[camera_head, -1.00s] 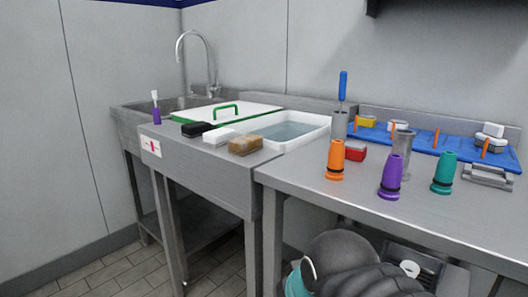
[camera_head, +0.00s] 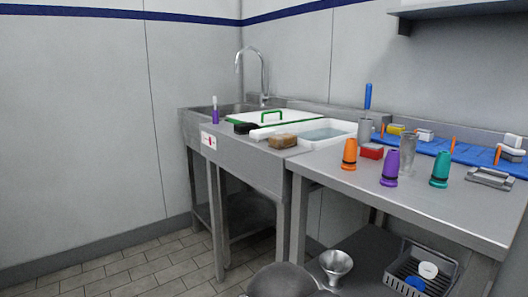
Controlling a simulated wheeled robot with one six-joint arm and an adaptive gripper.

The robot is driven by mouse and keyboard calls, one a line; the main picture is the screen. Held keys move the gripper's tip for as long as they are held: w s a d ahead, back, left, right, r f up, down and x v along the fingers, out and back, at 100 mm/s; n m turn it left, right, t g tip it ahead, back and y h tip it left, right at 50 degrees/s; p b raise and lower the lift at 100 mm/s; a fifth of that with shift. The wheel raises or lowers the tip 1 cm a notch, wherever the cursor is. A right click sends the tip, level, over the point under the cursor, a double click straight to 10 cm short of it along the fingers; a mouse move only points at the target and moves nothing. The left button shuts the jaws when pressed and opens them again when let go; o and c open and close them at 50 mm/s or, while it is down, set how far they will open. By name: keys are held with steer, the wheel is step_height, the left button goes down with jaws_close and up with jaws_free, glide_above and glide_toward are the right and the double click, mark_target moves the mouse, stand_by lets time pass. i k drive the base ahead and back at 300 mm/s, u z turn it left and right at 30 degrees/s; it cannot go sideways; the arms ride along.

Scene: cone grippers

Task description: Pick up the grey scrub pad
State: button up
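I cannot tell for sure which item is the grey scrub pad. Small pad-like blocks lie on the blue mat (camera_head: 437,147) at the back of the right table: a yellow one (camera_head: 396,129), a pale one with a grey lower part (camera_head: 424,135), and pale ones at the right end (camera_head: 511,147). A black block (camera_head: 245,128), a white block (camera_head: 262,133) and a brown block (camera_head: 283,141) lie at the front of the sink bench. My gripper is not in view; only a dark rounded part of my arm shows at the bottom.
Orange (camera_head: 349,154), purple (camera_head: 390,168) and teal (camera_head: 440,169) cones stand on the right table (camera_head: 430,205), near a red block (camera_head: 371,151) and a grey metal holder (camera_head: 490,178). A water tub (camera_head: 347,134) is left. Below are a funnel (camera_head: 336,263) and a basket (camera_head: 404,285).

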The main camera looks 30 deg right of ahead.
mark_target(285, 141)
steer(key=u, duration=0.65)
steer(key=i, duration=0.95)
steer(key=z, duration=2.35)
